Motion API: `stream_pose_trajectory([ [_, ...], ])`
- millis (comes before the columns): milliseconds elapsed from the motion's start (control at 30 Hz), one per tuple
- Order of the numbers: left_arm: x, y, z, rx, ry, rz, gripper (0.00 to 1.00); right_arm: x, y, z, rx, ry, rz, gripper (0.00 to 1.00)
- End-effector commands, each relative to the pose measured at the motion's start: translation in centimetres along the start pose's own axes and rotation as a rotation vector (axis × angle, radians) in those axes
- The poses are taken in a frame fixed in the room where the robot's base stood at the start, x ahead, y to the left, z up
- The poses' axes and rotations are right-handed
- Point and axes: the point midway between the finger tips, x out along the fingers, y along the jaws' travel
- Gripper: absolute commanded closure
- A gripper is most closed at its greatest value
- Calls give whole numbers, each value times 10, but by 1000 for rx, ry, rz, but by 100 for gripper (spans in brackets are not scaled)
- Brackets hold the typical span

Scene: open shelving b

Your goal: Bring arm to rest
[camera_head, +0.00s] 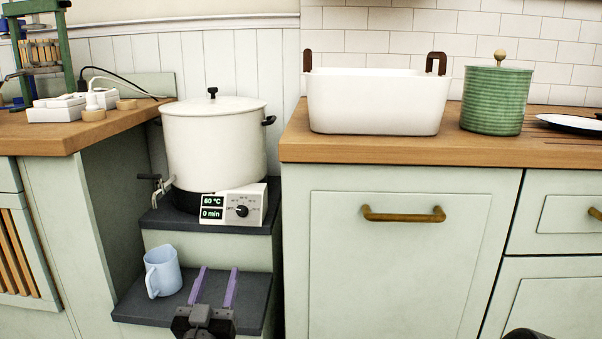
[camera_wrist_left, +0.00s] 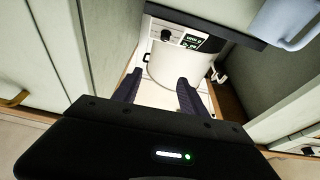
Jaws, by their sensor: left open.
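My left gripper (camera_head: 214,287) is open and empty, with its two purple fingers pointing up over the lower dark step in the head view. Its dark fingers (camera_wrist_left: 157,90) also show in the left wrist view. A light blue jug (camera_head: 163,272) stands on the lower dark step, left of my left gripper and apart from it. It shows partly at the upper right of the left wrist view (camera_wrist_left: 285,22). My right gripper cannot be made out; only a dark rounded part shows at the bottom right edge of the head view.
A large white pot (camera_head: 213,140) with a control box (camera_head: 235,207) stands on the upper step (camera_head: 160,216). The right counter (camera_head: 400,151) carries a white basin (camera_head: 375,103), a green ribbed canister (camera_head: 496,100) and a plate (camera_head: 572,123). Cabinets flank the steps closely.

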Motion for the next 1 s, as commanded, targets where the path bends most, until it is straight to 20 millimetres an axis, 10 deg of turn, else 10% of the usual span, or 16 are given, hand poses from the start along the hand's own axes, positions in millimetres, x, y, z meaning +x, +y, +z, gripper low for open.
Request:
stream_pose_trajectory([
  [567, -51, 21, 138, -197, -514, 43, 50, -3, -1, -3, 3, 11, 2, 100],
  [767, -128, 39, 224, -310, -873, 32, 50, -10, -3, -2, 3, 11, 3, 100],
  [1000, -281, 68, 300, -439, -1387, -16, 50, -23, -8, 0, 1, 8, 6, 100],
])
